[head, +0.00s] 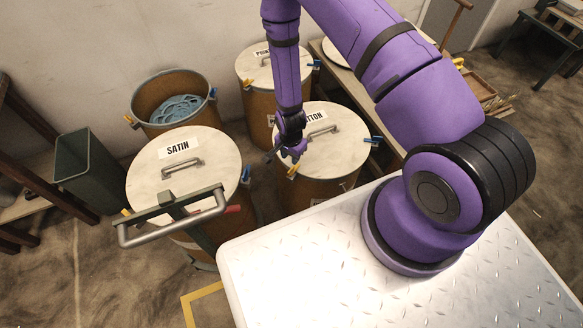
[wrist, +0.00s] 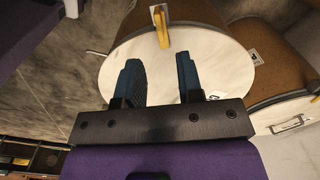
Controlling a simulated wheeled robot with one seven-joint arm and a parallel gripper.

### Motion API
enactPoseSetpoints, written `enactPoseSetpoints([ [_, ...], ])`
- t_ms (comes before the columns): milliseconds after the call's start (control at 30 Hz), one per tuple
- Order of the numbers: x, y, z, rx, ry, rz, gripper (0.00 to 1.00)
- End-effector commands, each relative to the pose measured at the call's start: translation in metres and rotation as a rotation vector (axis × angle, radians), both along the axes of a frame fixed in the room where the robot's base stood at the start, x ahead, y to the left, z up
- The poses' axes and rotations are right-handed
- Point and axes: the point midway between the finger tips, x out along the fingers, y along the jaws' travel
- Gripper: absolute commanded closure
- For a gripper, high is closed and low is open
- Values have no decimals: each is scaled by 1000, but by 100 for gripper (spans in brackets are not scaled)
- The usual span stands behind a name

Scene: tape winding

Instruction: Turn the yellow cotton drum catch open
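The cotton drum (head: 318,188) stands right of centre in the head view. Its pale lid (head: 340,143) carries a grey handle and a label partly hidden by my arm. The yellow catch (head: 293,171) sits on the drum's rim at the front left. It also shows in the wrist view (wrist: 163,30), upright at the lid's edge. My gripper (head: 282,153) hovers by that rim near the yellow catch. In the wrist view my gripper (wrist: 159,66) is open and empty, with the catch beyond the fingertips, roughly in line with the gap. The two look apart.
A blue catch (head: 375,140) is on the cotton drum's right side. The satin drum (head: 183,185) stands to the left, with a metal bar handle (head: 170,220) in front. An open drum (head: 175,100) with blue material and another lidded drum (head: 262,92) stand behind.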

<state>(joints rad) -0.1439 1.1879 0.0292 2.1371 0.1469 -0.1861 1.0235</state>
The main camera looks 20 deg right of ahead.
Motion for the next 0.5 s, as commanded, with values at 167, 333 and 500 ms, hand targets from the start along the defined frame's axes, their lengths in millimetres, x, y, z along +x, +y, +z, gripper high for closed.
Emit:
enactPoseSetpoints([
  [167,-1,0,-30,0,4,0,66],
  [333,-1,0,-57,0,2,1,66],
  [500,-1,0,-77,0,1,1,66],
])
